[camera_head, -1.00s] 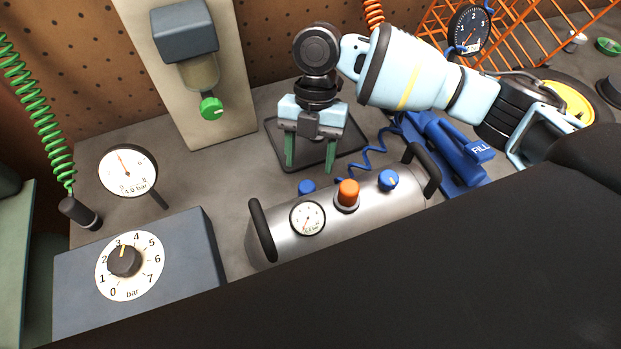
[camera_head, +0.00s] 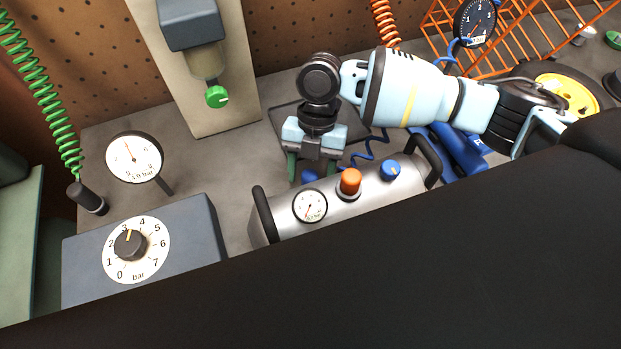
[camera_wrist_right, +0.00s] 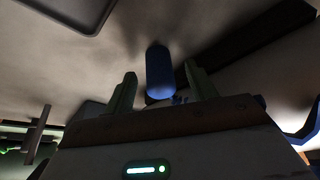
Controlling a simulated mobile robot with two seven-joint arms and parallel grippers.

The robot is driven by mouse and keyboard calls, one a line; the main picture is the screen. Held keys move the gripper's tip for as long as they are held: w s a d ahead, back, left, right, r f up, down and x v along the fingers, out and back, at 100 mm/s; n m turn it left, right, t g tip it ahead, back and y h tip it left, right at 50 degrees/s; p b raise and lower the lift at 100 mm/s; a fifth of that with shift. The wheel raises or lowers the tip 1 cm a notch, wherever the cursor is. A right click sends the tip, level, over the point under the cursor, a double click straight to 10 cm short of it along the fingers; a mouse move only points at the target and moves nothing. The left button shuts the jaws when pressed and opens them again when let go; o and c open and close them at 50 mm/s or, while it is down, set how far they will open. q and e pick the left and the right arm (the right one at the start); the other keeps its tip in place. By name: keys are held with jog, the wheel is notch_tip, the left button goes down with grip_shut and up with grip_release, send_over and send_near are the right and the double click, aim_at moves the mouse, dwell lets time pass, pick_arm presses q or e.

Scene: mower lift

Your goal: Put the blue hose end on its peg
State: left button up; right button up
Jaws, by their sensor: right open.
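My right gripper (camera_head: 311,178) comes in from the right and points down just behind the silver tank (camera_head: 350,207). Its green fingers are open and also show in the right wrist view (camera_wrist_right: 159,88). A blue rounded piece (camera_wrist_right: 159,70), likely the hose end, lies between and beyond the fingertips there, with no clear contact. In the head view only a small blue part (camera_head: 311,175) shows between the fingers. A coiled blue hose (camera_head: 363,153) runs behind the tank. I cannot make out the peg. My left gripper is out of view.
The tank has a gauge (camera_head: 310,206), an orange knob (camera_head: 349,184), a blue knob (camera_head: 390,170) and black handles close to my gripper. A regulator box (camera_head: 190,235) stands at left. A dark mat (camera_head: 352,118) lies behind. Bare bench lies left of the tank.

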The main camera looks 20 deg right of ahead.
aim_at(310, 173)
jog(key=shift+x, duration=0.9)
grip_shut()
jog(key=shift+r, duration=0.1)
notch_tip(310, 173, up, 18)
jog(key=shift+p, duration=0.35)
